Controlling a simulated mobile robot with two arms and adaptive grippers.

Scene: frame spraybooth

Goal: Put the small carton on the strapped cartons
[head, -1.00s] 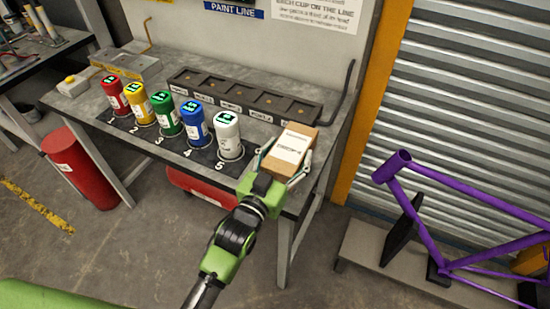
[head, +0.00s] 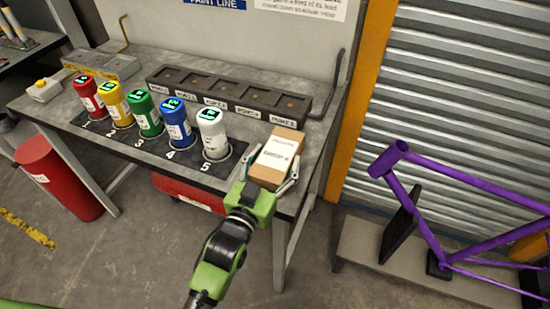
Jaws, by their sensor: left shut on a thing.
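The small carton (head: 277,158) is a brown box with a white label on its upper face. It is at the right end of the grey workbench. My left gripper (head: 270,178) is shut on it, with a finger along each side. I cannot tell whether the carton touches the bench top or is just above it. The strapped cartons are not in view. My right gripper is not in view.
Several coloured cups, the nearest a white one (head: 213,135), stand left of the carton on a dark numbered mat. A slotted dark rack (head: 225,92) is behind them. A purple bicycle frame (head: 425,215) stands right, over a low grey platform (head: 360,238).

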